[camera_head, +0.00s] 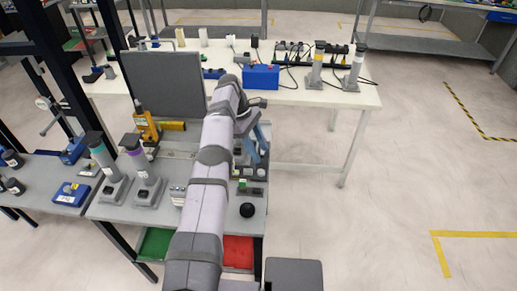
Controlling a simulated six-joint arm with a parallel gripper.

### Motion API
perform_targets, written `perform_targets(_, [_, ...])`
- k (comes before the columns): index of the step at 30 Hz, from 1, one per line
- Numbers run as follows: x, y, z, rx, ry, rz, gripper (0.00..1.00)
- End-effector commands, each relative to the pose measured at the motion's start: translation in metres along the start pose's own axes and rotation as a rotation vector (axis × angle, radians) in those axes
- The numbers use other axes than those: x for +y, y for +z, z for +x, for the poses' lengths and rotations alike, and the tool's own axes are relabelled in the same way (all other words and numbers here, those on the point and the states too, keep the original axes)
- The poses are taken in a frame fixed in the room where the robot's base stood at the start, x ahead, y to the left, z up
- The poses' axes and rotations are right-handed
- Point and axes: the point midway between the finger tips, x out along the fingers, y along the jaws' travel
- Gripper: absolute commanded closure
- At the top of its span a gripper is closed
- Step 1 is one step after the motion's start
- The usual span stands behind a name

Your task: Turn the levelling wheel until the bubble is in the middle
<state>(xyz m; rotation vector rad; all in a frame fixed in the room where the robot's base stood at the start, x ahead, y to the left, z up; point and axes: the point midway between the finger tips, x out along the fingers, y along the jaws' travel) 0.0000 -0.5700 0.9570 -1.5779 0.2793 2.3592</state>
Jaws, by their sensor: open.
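My gripper (252,158) hangs from the end of my arm, over the right part of the near grey bench. Its blue-grey fingers are apart and point down. Below it is a dark low device (255,171), partly covered by the fingers and my arm. A small bright green patch (242,184) shows on a dark block just in front of it; I cannot tell whether this is the bubble vial. A black round knob (248,210) sits nearer on the bench. I cannot make out the levelling wheel or the bubble's position for certain.
The grey bench (180,215) also holds two grey stands (148,190) on the left and a yellow tool (146,127). A dark grey panel (160,80) stands behind. A white table (330,95) with a blue box (261,77) lies beyond. Floor to the right is clear.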

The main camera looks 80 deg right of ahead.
Motion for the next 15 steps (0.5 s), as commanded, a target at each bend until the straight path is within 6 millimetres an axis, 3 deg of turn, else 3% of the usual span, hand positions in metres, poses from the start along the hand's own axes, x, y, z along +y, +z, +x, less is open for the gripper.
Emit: perform_targets(15, [0.0009, 0.003, 0.0017, 0.0, -0.002, 0.006, 0.58])
